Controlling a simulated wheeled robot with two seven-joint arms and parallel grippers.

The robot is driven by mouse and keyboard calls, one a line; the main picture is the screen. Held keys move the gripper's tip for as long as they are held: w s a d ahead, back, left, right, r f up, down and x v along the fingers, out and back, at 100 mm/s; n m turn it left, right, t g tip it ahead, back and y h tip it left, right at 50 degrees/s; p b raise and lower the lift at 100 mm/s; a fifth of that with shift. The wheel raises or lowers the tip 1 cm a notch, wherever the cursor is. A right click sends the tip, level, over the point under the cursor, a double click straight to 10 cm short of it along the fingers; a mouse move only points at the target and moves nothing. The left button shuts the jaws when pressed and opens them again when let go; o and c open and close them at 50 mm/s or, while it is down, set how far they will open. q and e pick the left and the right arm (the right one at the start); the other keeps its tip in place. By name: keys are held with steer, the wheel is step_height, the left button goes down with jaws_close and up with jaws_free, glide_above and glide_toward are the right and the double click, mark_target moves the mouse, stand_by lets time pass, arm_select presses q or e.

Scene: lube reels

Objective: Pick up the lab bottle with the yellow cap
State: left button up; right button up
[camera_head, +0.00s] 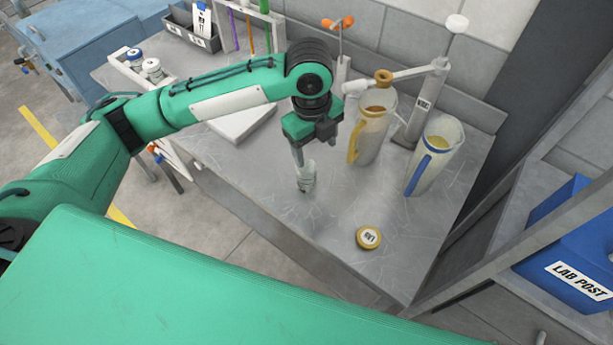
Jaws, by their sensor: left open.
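A round yellow-rimmed cap (368,237) with a white printed label on top is on the grey metal bench (325,255), near its front edge. Little or no bottle body shows beneath it, so I cannot tell how tall it is. My left gripper (303,172) points down over the bench, behind and to the left of the yellow cap and apart from it. It is open. My right gripper is not in view.
A jug with a yellow handle (371,135) and a jug with a blue handle (433,160) stand behind the cap. A grey dispenser (421,108) is behind them. A blue LAB POST box (570,255) is on a shelf at right. The bench left of the cap is clear.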

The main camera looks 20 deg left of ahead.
arm_select(q)
step_height(320, 180, up, 2)
steer(key=w+a, duration=0.1)
steer(key=a, duration=0.1)
steer(key=p, duration=0.2)
glide_above(306, 170)
steer(key=s, duration=0.2)
step_height(306, 170, down, 8)
steer(key=shift+m+y, duration=0.4)
steer(key=f+p, duration=0.1)
steer(key=f, duration=0.1)
steer(key=f+p, duration=0.1)
steer(key=f, duration=0.2)
steer(key=shift+w+d+f, duration=0.15)
steer(key=shift+d+f, duration=0.05)
steer(key=shift+f, duration=0.05)
steer(key=shift+c, duration=1)
steer(key=c, duration=0.8)
steer(key=shift+c, duration=0.2)
